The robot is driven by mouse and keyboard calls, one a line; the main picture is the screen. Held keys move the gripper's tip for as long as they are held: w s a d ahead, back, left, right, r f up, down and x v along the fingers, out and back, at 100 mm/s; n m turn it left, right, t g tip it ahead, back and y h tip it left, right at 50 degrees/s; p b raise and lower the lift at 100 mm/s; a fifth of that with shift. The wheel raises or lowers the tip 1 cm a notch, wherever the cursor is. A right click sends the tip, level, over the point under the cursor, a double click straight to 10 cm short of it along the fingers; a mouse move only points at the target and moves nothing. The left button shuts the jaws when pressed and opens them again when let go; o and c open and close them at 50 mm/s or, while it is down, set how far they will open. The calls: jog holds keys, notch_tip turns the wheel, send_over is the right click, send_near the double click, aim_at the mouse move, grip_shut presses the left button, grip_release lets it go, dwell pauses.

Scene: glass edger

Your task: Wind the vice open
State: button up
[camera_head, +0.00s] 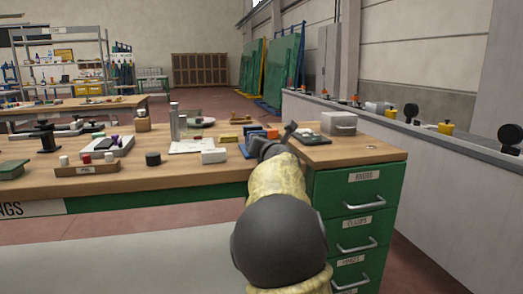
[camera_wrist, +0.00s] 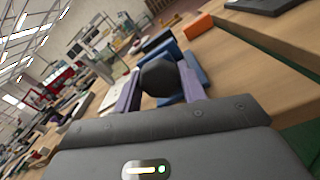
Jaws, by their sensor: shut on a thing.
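The blue vice (camera_head: 256,134) sits on the wooden bench near its right end, partly hidden behind my arm and gripper. Its blue body also shows in the wrist view (camera_wrist: 161,42), beyond my fingers. My gripper (camera_head: 268,147) is at the near side of the vice. In the wrist view, my gripper (camera_wrist: 160,88) is shut on a dark, faceted knob (camera_wrist: 160,77), which sits between the two fingers in front of the blue body. It appears to be the vice's handle. How wide the vice's jaws stand is hidden.
Left along the bench lie a white sheet (camera_head: 190,147), a white block (camera_head: 214,156), a black round piece (camera_head: 153,159) and a metal flask (camera_head: 178,122). A grey box (camera_head: 338,123) stands right of the vice. Green drawers (camera_head: 358,215) are under the bench's right end.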

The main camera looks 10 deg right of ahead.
jog(key=shift+f+n, duration=0.1)
jog(key=shift+n, duration=0.3)
jog(key=o, duration=1)
jog(key=shift+s, duration=0.1)
jog(key=s+b, duration=0.3)
jog(key=s, duration=1.4)
jog(key=shift+s+b, duration=0.1)
jog(key=shift+b, duration=0.2)
